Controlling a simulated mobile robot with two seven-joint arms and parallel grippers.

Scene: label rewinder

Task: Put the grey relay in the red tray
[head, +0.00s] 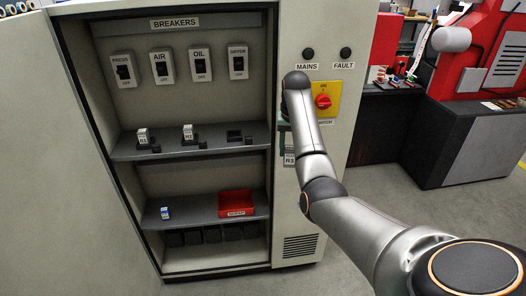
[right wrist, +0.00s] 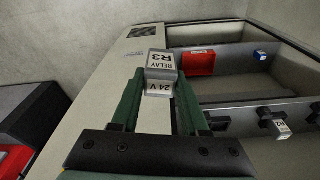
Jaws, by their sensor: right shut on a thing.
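My right gripper (head: 285,150) is shut on the grey relay (right wrist: 161,62), labelled R3 and 24 V, with its green fingers on either side. In the head view the relay (head: 289,160) shows below my wrist, in front of the cabinet's right front panel and outside the open compartment. The arm partly hides the gripper there. The red tray (head: 236,205) sits on the lower shelf, left of and below the gripper, and looks empty. It also shows in the right wrist view (right wrist: 199,63). My left gripper is not in view.
The upper shelf (head: 166,152) holds two upright relays (head: 143,136) (head: 188,132) and an empty socket (head: 234,138). A small blue-and-white part (head: 165,213) stands on the lower shelf (head: 194,213), left of the tray. A red switch (head: 323,101) is beside my arm.

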